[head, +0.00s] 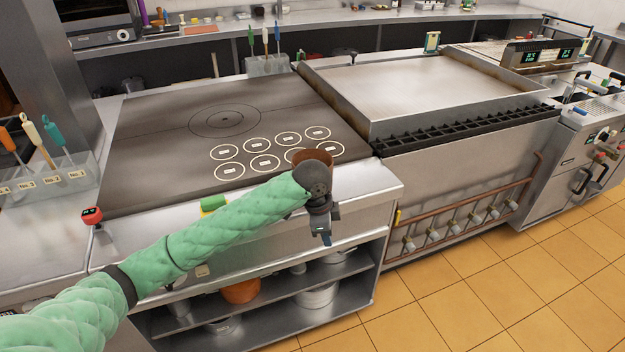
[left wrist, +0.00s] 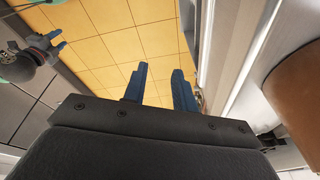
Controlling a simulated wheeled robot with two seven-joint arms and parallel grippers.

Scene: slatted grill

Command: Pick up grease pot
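A brown pot (head: 326,157), which looks like the grease pot, stands at the front right of the dark cooktop, partly hidden behind my left wrist. A brown rounded surface (left wrist: 300,95) at the right of the left wrist view appears to be the same pot. My left gripper (head: 324,238) hangs in front of the counter edge, pointing down, apart from the pot. Its two blue fingers (left wrist: 158,75) are spread with nothing between them. My right gripper (left wrist: 58,40) shows small at the upper left of the left wrist view, its blue fingers apart and empty.
The cooktop (head: 150,140) carries several ringed labels. A flat grill (head: 430,88) stands to its right. A shelf below holds an orange pot (head: 241,291) and metal pans (head: 318,296). A holder (head: 60,178) with coloured utensils stands at left. Tiled floor (head: 480,290) is clear.

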